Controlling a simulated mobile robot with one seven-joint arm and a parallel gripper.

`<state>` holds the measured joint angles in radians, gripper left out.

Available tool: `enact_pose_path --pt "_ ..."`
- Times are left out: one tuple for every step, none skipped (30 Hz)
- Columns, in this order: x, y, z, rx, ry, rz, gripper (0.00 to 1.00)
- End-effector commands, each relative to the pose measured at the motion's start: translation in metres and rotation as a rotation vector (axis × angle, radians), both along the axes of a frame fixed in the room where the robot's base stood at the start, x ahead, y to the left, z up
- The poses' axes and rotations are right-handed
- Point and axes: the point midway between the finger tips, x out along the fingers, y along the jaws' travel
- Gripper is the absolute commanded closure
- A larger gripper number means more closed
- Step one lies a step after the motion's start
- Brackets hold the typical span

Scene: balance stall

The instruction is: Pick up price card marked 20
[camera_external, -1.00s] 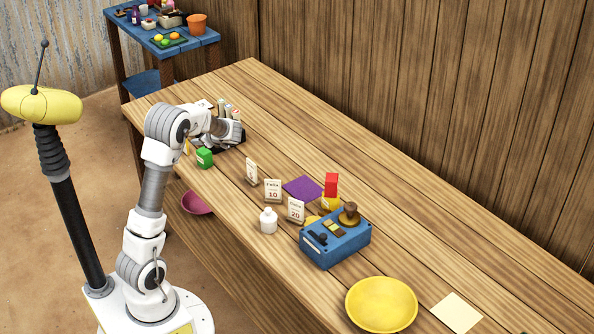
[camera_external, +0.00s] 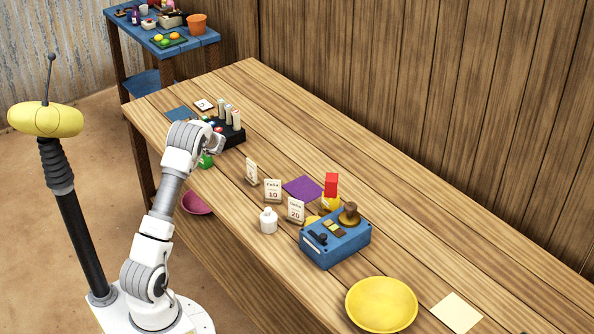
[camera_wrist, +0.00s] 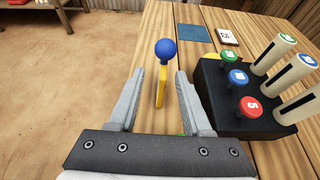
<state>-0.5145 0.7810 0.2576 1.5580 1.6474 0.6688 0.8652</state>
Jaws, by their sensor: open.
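The price card marked 20 (camera_external: 296,211) stands upright on the table, between a white bottle and the blue balance box. A card marked 10 (camera_external: 273,191) and another card (camera_external: 251,171), its number hard to read, stand to its left. My gripper (camera_external: 217,143) is well to the left of the cards, above the table by the black coin rack. In the wrist view my gripper (camera_wrist: 158,103) is open, its fingers apart. A yellow stick with a blue ball (camera_wrist: 166,52) shows between and beyond the fingers. No price card marked 20 shows in the wrist view.
The black rack (camera_wrist: 237,98) with pale tubes stands right of my gripper. A white bottle (camera_external: 268,221), a blue box (camera_external: 340,244) and a yellow plate (camera_external: 381,290) stand near the card. The table's back strip is clear.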

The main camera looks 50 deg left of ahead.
Motion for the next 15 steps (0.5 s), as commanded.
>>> enact_pose_path --pt "0.000 0.005 -0.003 0.000 -0.001 0.001 0.51" --pt "0.000 0.007 -0.003 0.000 -0.001 0.000 0.51" --pt "0.000 0.008 -0.004 0.000 -0.001 0.000 0.51" --pt "0.000 0.009 -0.004 -0.001 0.000 0.000 0.51" --pt "0.000 0.011 -0.005 -0.001 0.000 0.000 0.51" --pt "0.000 0.013 -0.007 -0.001 0.000 0.000 0.51" --pt "0.001 0.016 -0.009 -0.001 0.000 0.001 0.51" --pt "0.001 0.019 -0.012 -0.001 0.000 0.001 0.51" --pt "0.002 0.024 -0.016 -0.002 -0.001 0.001 0.51" --pt "0.003 0.028 -0.018 -0.001 -0.001 0.002 0.51" --pt "0.003 0.032 -0.021 -0.001 -0.001 0.003 0.51" --pt "0.005 0.037 -0.024 -0.001 -0.001 0.001 0.51" --pt "0.005 0.040 -0.025 -0.001 -0.001 0.003 0.51" --pt "0.005 0.044 -0.026 -0.001 -0.002 0.002 0.51" --pt "0.005 0.048 -0.027 -0.001 -0.001 0.002 0.51"
